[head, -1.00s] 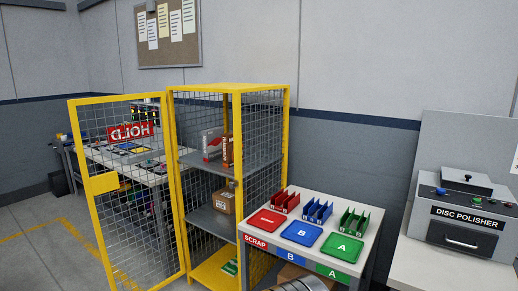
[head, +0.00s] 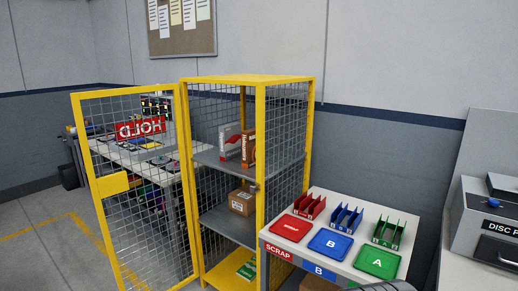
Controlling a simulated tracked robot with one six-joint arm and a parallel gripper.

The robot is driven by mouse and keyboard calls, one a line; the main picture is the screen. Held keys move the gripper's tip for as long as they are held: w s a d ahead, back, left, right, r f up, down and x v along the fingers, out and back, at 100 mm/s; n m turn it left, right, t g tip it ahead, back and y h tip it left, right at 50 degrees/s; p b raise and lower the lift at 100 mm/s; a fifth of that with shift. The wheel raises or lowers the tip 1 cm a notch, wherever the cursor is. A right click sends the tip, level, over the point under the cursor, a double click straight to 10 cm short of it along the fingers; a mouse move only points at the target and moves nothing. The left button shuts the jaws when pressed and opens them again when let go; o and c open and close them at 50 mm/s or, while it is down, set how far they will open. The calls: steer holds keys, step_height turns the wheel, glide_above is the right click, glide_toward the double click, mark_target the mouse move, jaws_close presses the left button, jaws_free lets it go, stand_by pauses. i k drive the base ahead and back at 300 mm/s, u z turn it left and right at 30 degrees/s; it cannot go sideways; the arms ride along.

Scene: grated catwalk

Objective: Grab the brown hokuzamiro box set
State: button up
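A brown cardboard box (head: 242,201) with a pale label sits on the middle shelf of the yellow mesh cage. An upright orange-brown box (head: 249,148) stands on the upper shelf, beside a white and red box (head: 229,141). The lettering on these boxes is too small to read, so I cannot tell which one bears the hokuzamiro name. The cage's front is open, and the mesh side partly covers the shelves. My gripper is not in view.
The yellow cage door (head: 133,190) stands swung open to the left. A sorting table (head: 412,225) with red, blue and green trays stands close to the cage's right. A disc polisher (head: 485,225) is at the right edge. Open floor (head: 45,240) lies left of the door.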

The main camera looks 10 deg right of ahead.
mark_target(248, 137)
steer(key=u, duration=0.3)
steer(key=i, duration=1.15)
steer(key=u, duration=0.8)
steer(key=i, duration=1.45)
steer(key=u, duration=0.1)
